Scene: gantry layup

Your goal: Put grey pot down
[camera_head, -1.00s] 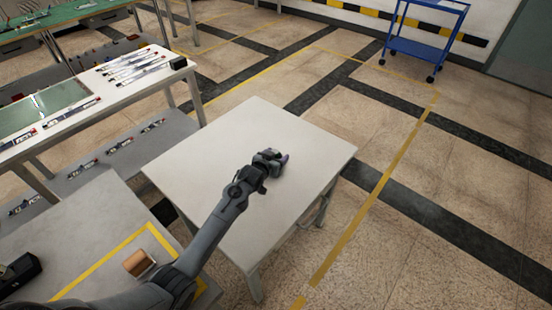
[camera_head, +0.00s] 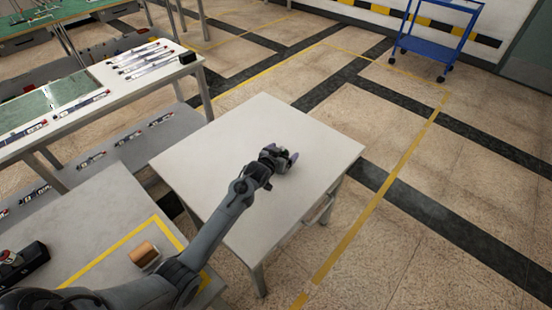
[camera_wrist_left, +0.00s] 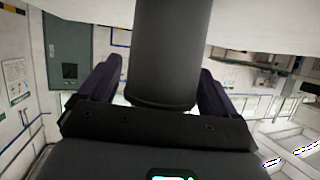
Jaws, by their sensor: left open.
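The grey pot (camera_wrist_left: 170,50) shows in the left wrist view as a dark grey cylinder, standing between the two fingers of my left gripper (camera_head: 285,159). The fingers are open, one on each side of it, with a visible gap on the left side and little gap on the right. The pot's far end meets the pale surface at the top of that view. In the head view the gripper is low over the middle of the white table (camera_head: 230,125), and the pot is too small and covered to make out. My right gripper is out of view.
A grey bench (camera_head: 100,215) with a yellow taped outline and a copper-coloured spool (camera_head: 143,254) is at the lower left. A white bench (camera_head: 130,95) with several tools stands behind it. A blue cart (camera_head: 440,30) is far off. The white table is otherwise clear.

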